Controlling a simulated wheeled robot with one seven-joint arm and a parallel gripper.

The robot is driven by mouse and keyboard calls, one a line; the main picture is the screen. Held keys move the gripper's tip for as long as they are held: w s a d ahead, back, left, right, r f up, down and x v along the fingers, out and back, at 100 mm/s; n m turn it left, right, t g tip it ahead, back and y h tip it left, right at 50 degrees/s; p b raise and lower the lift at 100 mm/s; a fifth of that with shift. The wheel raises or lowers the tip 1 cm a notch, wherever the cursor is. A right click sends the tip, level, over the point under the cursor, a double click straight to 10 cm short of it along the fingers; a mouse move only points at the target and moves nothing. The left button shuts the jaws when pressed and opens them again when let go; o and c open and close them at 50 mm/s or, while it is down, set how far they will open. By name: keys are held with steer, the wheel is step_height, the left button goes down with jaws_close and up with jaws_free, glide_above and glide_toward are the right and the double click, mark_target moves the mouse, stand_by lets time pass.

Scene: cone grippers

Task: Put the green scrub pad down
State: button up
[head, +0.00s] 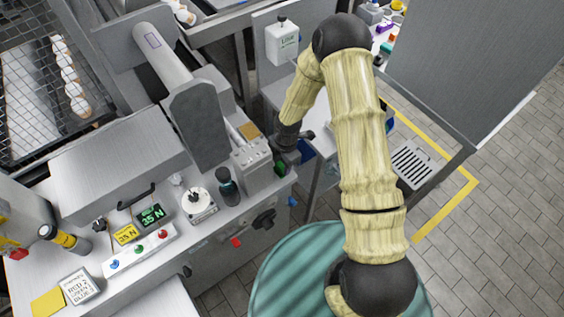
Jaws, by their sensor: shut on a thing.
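My gripper (286,158) is at the centre of the head view, at the right end of the grey machine bench. It points down and is shut on the green scrub pad (281,168), of which only a small dark green patch shows. The gripper's fingers and the grey block beside it hide most of the pad. I cannot tell whether the pad touches the surface below.
A grey block with knobs (254,164) stands just left of my gripper. A blue item (305,151) is close on the right.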

steer(key=shift+f, duration=0.15)
steer(key=o, duration=0.8)
steer(key=shift+o, duration=1.2)
steer(key=shift+s, duration=0.15)
step_height(320, 180, up, 12)
steer(key=d+b, duration=0.1)
steer(key=shift+w+r, duration=0.2)
steer(key=shift+w, duration=0.2)
